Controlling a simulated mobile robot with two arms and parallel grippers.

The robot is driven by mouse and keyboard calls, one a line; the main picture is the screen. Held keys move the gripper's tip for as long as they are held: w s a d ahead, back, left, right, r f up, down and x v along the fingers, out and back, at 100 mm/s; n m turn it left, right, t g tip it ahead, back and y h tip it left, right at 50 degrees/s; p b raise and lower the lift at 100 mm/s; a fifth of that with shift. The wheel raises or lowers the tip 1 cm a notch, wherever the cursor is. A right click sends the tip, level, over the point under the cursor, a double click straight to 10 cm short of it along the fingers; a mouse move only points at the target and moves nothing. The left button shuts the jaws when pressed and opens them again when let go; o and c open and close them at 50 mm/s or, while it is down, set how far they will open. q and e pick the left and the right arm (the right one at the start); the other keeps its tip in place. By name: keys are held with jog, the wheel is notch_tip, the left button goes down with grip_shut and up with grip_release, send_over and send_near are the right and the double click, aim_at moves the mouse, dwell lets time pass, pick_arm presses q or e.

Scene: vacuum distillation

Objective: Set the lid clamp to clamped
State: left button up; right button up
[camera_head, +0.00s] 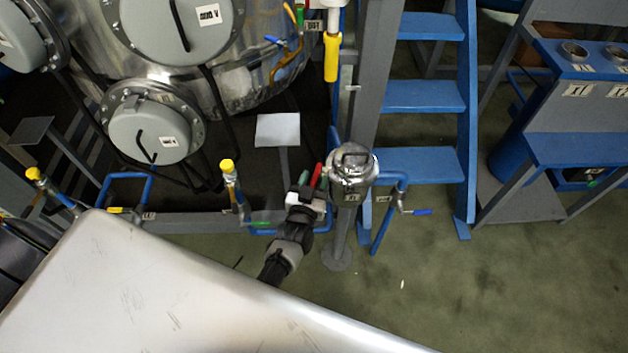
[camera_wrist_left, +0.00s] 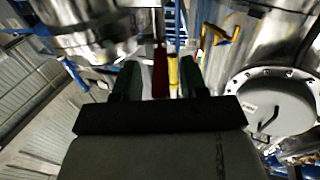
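A small shiny vessel (camera_head: 352,192) with a handled lid (camera_head: 352,158) stands on a post right of my left gripper (camera_head: 310,180). The lid appears to sit on the vessel. A red lever (camera_head: 317,174), apparently the lid clamp's handle, shows at the vessel's left side by my fingertips. In the left wrist view the red lever (camera_wrist_left: 160,75) shows between the two dark green fingers of my left gripper (camera_wrist_left: 160,78). The fingers are apart, with gaps visible beside the lever. Contact cannot be told. The clamp's latch is hidden. My right gripper is not in view.
A large steel tank (camera_head: 235,85) with round grey hatches stands at upper left. Blue steps (camera_head: 425,95) rise behind the vessel. A blue-handled valve (camera_head: 405,210) sticks out at its right. A yellow-handled valve (camera_head: 229,180) stands left. Open green floor (camera_head: 480,290) lies at lower right.

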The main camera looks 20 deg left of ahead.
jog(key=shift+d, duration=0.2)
pick_arm(q)
jog(key=shift+s, duration=0.35)
jog(key=s+d, duration=0.1)
jog(key=s, duration=0.9)
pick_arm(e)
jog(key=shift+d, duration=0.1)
